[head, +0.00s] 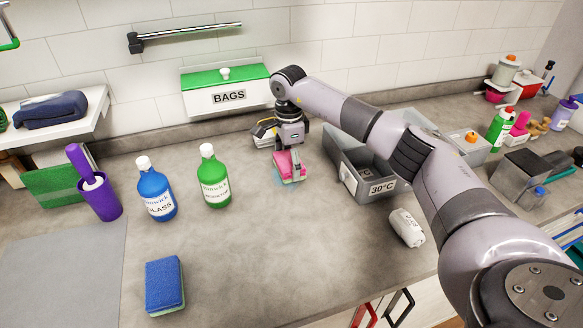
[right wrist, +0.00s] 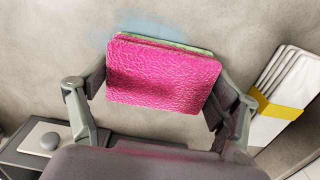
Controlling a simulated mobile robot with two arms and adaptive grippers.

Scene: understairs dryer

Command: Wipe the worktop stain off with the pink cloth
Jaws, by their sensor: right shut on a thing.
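The pink cloth (head: 287,166) is pinched between the fingers of my right gripper (head: 289,160), low over the grey worktop (head: 260,250). In the right wrist view the cloth (right wrist: 163,75) spans the gap between both fingers, with a thin green edge along its far side. I cannot tell whether it touches the worktop. A pale blue stain (right wrist: 150,27) shows on the worktop just beyond the cloth's far edge; the cloth hides part of that area. In the head view a faint bluish patch shows around the cloth. My left gripper is not in view.
A grey bin marked 30°C (head: 375,187) stands close right of the gripper. A green bottle (head: 214,178) and a blue bottle (head: 156,190) stand to the left. A blue sponge (head: 164,284) lies near the front. A white roll (head: 406,228) lies front right. The front middle is clear.

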